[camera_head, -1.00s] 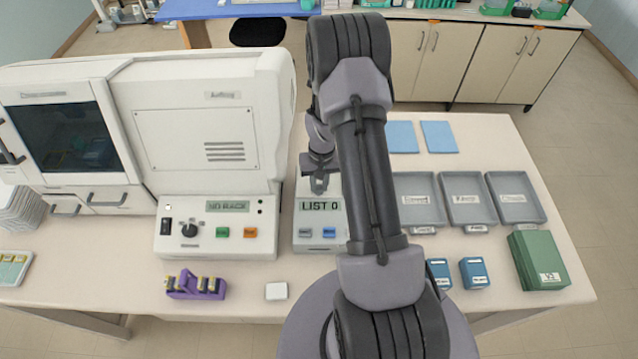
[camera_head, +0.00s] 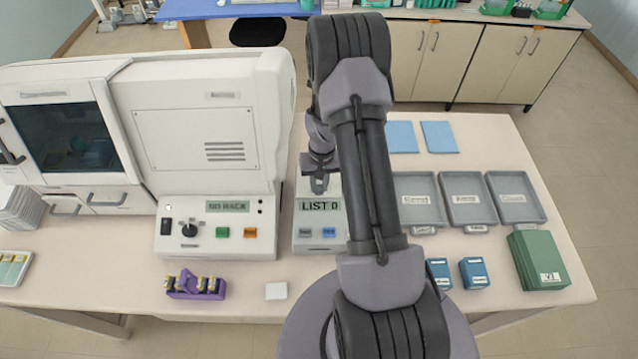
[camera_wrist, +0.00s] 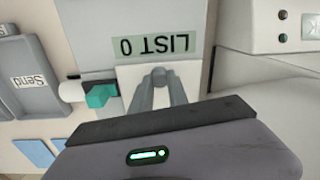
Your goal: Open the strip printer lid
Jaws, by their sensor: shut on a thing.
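The strip printer (camera_head: 320,228) is a small white box with a grey-green "LIST 0" display and a grey and a blue button on its front. Its display also shows upside down in the wrist view (camera_wrist: 160,47). My gripper (camera_head: 319,187) is at the back top of the printer, behind the display. In the wrist view my gripper (camera_wrist: 159,75) has its fingertips close together over the printer's top, shut on the strip printer lid. The gripped edge is hidden between the fingers. A teal piece (camera_wrist: 100,95) on a white roll-like end sticks out beside the fingers.
A large white machine (camera_head: 200,130) with a control panel stands close on the left. Grey trays (camera_head: 418,188) and blue boxes (camera_head: 474,272) are to the right. A purple holder (camera_head: 180,290) and a small white block (camera_head: 276,291) lie in front.

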